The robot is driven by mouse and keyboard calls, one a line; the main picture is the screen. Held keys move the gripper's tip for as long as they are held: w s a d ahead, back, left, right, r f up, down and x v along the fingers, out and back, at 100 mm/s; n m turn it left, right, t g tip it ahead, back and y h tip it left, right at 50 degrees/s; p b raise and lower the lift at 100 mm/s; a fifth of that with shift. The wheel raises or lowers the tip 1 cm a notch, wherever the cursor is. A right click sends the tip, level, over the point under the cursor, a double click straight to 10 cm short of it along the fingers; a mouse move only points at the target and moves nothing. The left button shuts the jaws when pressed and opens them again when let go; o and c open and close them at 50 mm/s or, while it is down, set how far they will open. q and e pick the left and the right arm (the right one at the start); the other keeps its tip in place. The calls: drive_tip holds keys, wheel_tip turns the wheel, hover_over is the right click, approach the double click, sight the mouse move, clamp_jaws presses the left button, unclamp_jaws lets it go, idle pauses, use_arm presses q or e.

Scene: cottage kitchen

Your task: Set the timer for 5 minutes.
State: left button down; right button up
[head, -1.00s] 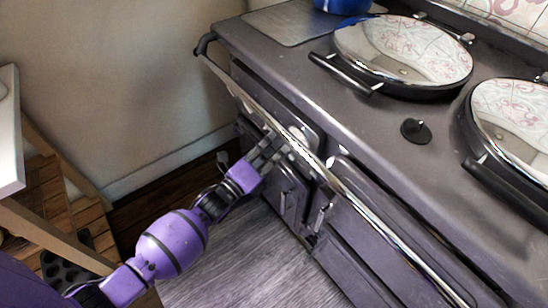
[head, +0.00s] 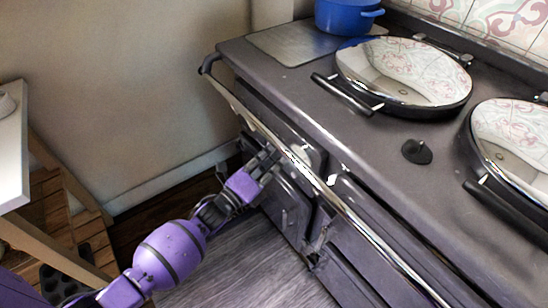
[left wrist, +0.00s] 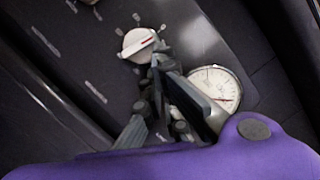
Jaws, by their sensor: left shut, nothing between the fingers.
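A white round knob (left wrist: 138,44) with a red line on its face sits on the dark stove front, with pale tick marks around it. In the left wrist view it is just beyond my left gripper (left wrist: 160,62). The fingers are shut and empty, their tips close to the knob's lower right edge; I cannot tell whether they touch it. In the head view my left gripper (head: 268,158) is at the stove front below the rail, which partly hides that area. I cannot read the knob's setting. My right gripper is not in view.
A round white gauge (left wrist: 220,84) lies right of the fingers in the left wrist view. A long metal rail (head: 340,205) runs along the stove front. A white-topped table stands left.

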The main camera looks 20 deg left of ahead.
use_arm(q)
drive_tip(key=v, duration=1.2)
drive_tip(key=s+d+f+n+y+b, duration=0.1)
drive_tip(key=d+f+n+b, duration=0.1)
drive_tip(key=d+n+b, duration=0.15)
drive_tip(key=w+d+r+p, duration=0.1)
drive_tip(key=w+d, duration=0.1)
drive_tip(key=w, duration=0.9)
drive_tip(key=shift+w, duration=0.25)
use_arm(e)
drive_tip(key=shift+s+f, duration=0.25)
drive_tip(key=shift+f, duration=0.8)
use_arm(q)
drive_tip(key=shift+r, duration=0.1)
drive_tip(key=shift+a, duration=0.1)
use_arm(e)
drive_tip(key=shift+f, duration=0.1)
